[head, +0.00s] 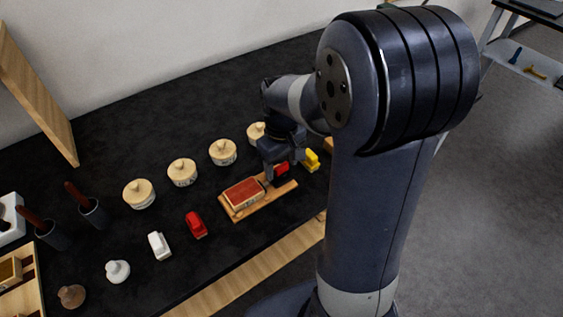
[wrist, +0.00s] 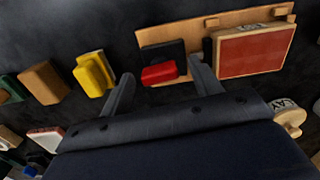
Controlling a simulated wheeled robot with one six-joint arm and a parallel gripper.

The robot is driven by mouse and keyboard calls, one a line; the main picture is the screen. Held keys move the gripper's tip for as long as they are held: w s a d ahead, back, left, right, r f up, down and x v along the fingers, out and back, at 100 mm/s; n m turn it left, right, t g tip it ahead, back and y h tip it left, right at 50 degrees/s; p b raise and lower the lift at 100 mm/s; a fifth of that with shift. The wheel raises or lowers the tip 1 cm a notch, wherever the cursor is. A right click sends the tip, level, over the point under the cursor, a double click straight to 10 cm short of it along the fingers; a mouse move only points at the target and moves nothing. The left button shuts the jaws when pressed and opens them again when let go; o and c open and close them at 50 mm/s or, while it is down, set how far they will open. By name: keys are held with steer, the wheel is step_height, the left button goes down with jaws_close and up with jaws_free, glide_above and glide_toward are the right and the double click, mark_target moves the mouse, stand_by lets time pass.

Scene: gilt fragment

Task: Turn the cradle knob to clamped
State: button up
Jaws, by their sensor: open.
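The cradle (head: 284,191) is a wooden board on the black table, left of my arm in the head view. It bears a brick-red block in a wooden frame (head: 243,194). At its right end is the red cradle knob (head: 282,169) on a black base. In the wrist view the knob (wrist: 159,73) lies between the fingertips of my gripper (wrist: 161,72), with space visible on both sides. My gripper (head: 281,163) is open and close above the knob in the head view. The fingers do not visibly touch it. I cannot read any knob marking.
A yellow block (head: 311,160) stands close beside the cradle's knob end; a brown block (wrist: 43,83) is beyond it in the wrist view. Several lidded cream pots (head: 222,152) line the back. A red item (head: 196,225) and white item (head: 159,246) stand left of the cradle.

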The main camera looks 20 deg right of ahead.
mark_target(282, 165)
steer(key=shift+c, duration=0.2)
steer(key=c, duration=1)
steer(key=shift+o, duration=0.2)
steer(key=shift+m, duration=0.5)
steer(key=o, duration=1)
step_height(282, 165, up, 11)
steer(key=shift+p, duration=0.35)
steer(key=shift+f, duration=0.2)
